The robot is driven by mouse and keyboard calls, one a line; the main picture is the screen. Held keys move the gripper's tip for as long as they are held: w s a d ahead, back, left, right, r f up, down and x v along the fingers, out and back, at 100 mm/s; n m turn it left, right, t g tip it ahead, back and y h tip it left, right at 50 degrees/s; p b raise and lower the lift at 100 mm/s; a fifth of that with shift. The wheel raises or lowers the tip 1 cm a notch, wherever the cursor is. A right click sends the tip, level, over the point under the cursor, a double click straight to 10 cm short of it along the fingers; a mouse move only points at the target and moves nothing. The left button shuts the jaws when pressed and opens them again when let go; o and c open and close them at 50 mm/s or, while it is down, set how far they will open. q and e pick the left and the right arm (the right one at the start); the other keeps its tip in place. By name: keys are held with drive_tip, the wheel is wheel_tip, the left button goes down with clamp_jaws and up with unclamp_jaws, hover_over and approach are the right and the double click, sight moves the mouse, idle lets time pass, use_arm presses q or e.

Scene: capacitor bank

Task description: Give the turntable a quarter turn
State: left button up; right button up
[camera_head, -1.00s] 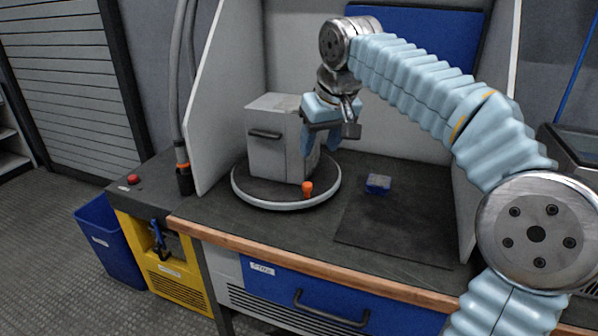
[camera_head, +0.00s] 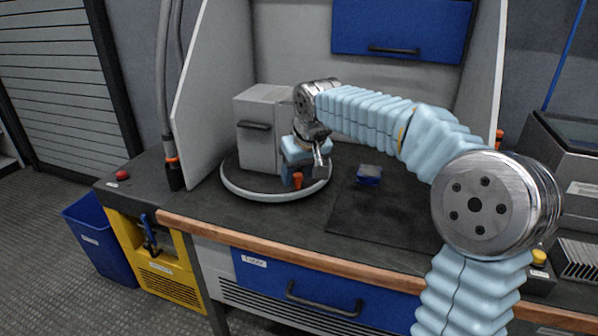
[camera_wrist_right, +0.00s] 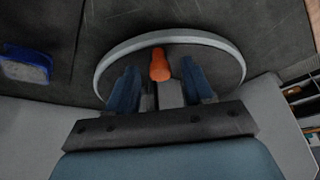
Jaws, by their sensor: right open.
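The turntable (camera_head: 262,197) is a dark round disc with a pale rim, lying on the bench at the left. A grey box with a dark handle (camera_head: 257,148) stands on it. An orange peg (camera_head: 297,180) stands upright near its front right edge. My right gripper (camera_head: 303,178) is down over the turntable at the peg. In the right wrist view, the open fingers (camera_wrist_right: 160,72) stand on either side of the orange peg (camera_wrist_right: 161,64), with gaps visible on both sides. The rim (camera_wrist_right: 165,37) curves beyond them. My left gripper is not in view.
A small blue block (camera_head: 369,174) lies on a dark mat (camera_head: 372,222) to the right of the turntable. A pale side panel (camera_head: 215,95) rises at the left. A grey machine (camera_head: 572,165) stands at the far right. The bench front is clear.

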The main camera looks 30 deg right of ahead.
clamp_jaws()
drive_tip(key=shift+a, duration=0.15)
